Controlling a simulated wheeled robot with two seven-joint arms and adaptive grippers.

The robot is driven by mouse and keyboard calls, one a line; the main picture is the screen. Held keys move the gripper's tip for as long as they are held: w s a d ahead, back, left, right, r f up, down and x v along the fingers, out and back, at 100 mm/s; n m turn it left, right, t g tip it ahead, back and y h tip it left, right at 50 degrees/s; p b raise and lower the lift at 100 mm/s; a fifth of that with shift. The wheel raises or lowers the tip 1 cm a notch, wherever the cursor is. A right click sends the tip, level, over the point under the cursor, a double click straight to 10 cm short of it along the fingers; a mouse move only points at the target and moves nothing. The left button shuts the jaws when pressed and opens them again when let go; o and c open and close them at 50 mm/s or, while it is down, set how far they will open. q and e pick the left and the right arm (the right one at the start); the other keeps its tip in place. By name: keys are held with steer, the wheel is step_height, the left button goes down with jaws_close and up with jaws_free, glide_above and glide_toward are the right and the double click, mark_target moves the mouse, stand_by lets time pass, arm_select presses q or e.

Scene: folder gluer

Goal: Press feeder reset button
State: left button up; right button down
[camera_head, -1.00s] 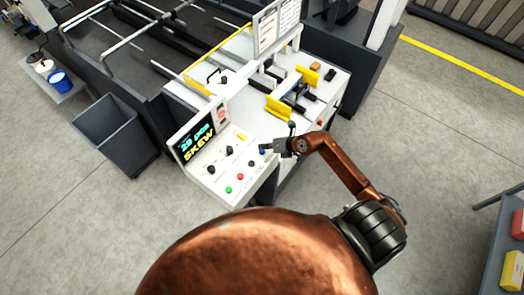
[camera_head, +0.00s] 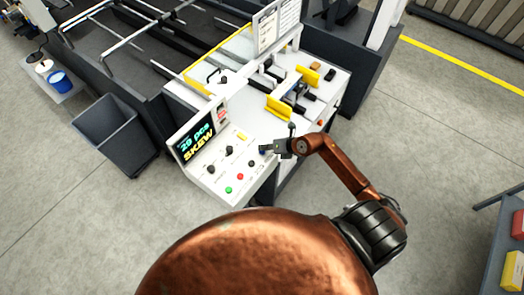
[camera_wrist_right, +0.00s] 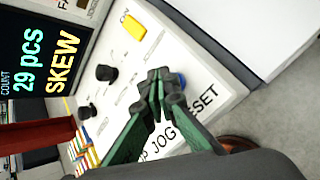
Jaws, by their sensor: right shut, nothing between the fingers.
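The white control panel (camera_head: 219,169) stands at the front of the machine. Its slanted display (camera_head: 197,140) reads 29 pcs SKEW. In the right wrist view, a blue button (camera_wrist_right: 181,80) sits by the printed word RESET, mostly hidden behind my fingertips. My right gripper (camera_head: 266,149) is at the panel's right edge, over the blue button; its closed fingertips (camera_wrist_right: 162,84) point at the panel. Whether they touch the button cannot be told. My left gripper is not in view.
The panel also carries a green button (camera_head: 228,189), a red button (camera_head: 240,177), black knobs (camera_head: 211,170) and a yellow switch (camera_head: 242,136). Yellow guides (camera_head: 279,107) stand on the table behind. A grey bin (camera_head: 113,135) is at left.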

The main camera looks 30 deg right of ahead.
steer(key=shift+f+b, duration=0.3)
steer(key=shift+f, duration=0.2)
stand_by(0.4)
steer(key=shift+r, duration=0.1)
steer(key=shift+r+p, duration=0.85)
steer(key=shift+p, duration=0.1)
steer(key=shift+r, duration=0.1)
step_height(320, 180, up, 5)
steer(key=p, duration=0.4)
steer(key=shift+p, duration=0.35)
